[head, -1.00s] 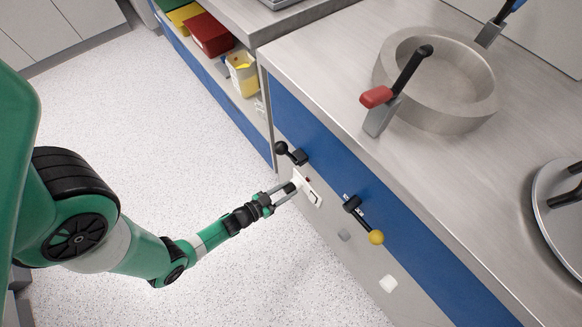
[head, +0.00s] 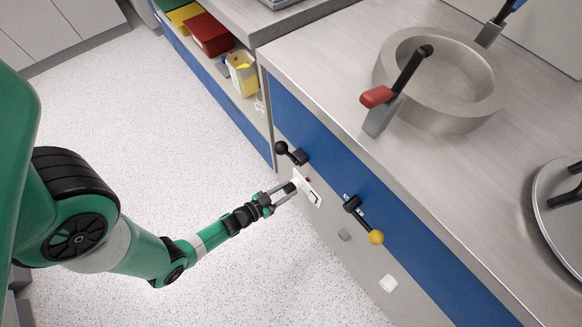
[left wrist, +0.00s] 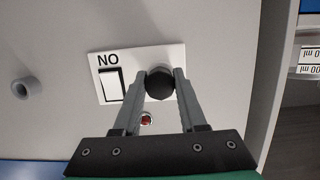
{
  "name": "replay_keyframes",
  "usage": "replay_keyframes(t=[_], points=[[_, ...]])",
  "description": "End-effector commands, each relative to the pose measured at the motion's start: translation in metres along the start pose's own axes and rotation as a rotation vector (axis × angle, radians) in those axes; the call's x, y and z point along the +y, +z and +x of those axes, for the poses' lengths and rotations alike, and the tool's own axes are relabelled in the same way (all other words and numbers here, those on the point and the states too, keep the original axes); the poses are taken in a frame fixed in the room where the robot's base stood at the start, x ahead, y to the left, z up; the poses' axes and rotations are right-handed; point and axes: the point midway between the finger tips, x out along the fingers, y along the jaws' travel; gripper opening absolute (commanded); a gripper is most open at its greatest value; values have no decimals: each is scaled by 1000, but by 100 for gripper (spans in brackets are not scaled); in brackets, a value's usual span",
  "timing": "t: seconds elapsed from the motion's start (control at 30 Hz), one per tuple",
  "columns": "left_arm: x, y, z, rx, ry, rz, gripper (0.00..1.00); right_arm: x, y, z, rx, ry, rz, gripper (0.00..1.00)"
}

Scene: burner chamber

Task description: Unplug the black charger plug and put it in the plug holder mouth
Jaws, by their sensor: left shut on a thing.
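The black charger plug (left wrist: 159,84) sits at the white socket plate (left wrist: 105,60), beside a white rocker switch (left wrist: 111,86) under the letters "NO". My left gripper (left wrist: 161,80) has a finger on each side of the plug and is shut on it. In the head view my left gripper (head: 284,193) reaches the socket plate (head: 307,187) on the front of the counter; the plug is small there between the fingers. A grey ring-shaped piece (left wrist: 26,88) sticks out of the panel in the left wrist view; I cannot tell whether it is the plug holder. My right gripper is not in view.
A black-knobbed lever (head: 291,153) and a yellow-knobbed lever (head: 364,221) stick out from the panel near the socket. A red indicator (left wrist: 147,119) sits near the plug. A round metal basin (head: 435,115) with a red-tipped lever (head: 376,97) stands on the counter. Open floor lies left.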

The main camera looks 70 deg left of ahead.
Motion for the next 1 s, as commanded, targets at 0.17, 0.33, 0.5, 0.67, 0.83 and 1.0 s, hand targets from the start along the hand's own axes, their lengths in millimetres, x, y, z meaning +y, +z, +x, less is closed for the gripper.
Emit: replay_keyframes(t=[0.17,0.33,0.5,0.67,0.83,1.0], points=[[0,0,-2,0,-1,-1,0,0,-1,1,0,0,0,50],[0,2,-6,-1,-1,-1,0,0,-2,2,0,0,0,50],[0,3,-10,-2,0,-1,0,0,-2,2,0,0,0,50],[0,3,-12,0,0,-1,0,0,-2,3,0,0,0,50],[0,3,-12,0,0,0,0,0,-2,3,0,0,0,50],[0,3,-12,0,0,0,10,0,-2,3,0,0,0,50]])
